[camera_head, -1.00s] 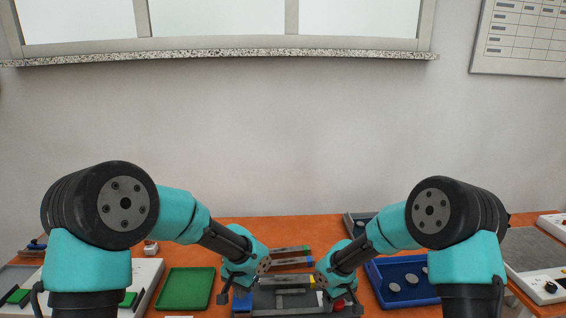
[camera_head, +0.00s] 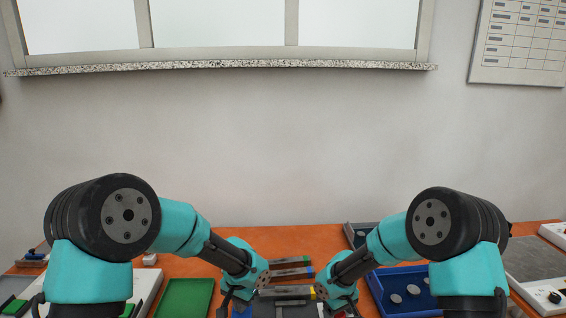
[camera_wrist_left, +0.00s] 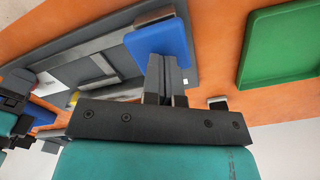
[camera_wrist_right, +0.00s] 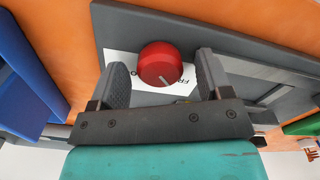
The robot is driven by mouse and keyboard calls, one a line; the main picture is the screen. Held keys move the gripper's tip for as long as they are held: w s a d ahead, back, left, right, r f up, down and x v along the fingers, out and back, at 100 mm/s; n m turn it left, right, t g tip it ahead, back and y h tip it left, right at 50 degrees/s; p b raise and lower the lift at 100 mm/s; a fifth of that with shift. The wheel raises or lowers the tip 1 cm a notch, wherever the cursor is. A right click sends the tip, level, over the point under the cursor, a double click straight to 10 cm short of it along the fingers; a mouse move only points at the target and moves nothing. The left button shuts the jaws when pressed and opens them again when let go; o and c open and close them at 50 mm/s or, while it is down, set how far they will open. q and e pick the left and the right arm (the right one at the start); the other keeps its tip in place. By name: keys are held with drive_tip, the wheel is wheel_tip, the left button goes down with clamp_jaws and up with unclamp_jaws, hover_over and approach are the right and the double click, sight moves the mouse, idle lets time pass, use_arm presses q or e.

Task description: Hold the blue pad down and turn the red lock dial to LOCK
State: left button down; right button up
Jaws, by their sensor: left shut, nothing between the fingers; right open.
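The blue pad (camera_wrist_left: 157,38) sits at one end of the grey fixture in the left wrist view; a bit of it shows at the bottom of the head view (camera_head: 241,311). My left gripper (camera_wrist_left: 165,62) is shut and empty, its fingertips overlapping the pad's near edge; I cannot tell whether they touch it. The red dial (camera_wrist_right: 160,62) stands on a white label at the fixture's other end, with a pale pointer mark. My right gripper (camera_wrist_right: 163,78) is open, with one finger on either side of the dial, not closed on it. The label's lettering is partly hidden.
A green tray (camera_head: 185,298) lies left of the fixture and a blue tray (camera_head: 375,283) with several round discs lies to the right. Dark bars with coloured ends (camera_head: 290,273) lie behind the fixture. The orange table has bare room at the back.

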use_arm(q)
drive_tip(key=shift+f, duration=1.25)
use_arm(e)
drive_tip(key=shift+c, duration=0.5)
drive_tip(key=c, duration=0.7)
drive_tip(key=m, duration=0.4)
drive_tip(key=shift+m, duration=0.4)
drive_tip(key=m, duration=0.5)
drive_tip(key=o, duration=0.7)
use_arm(q)
drive_tip(key=shift+s, duration=0.1)
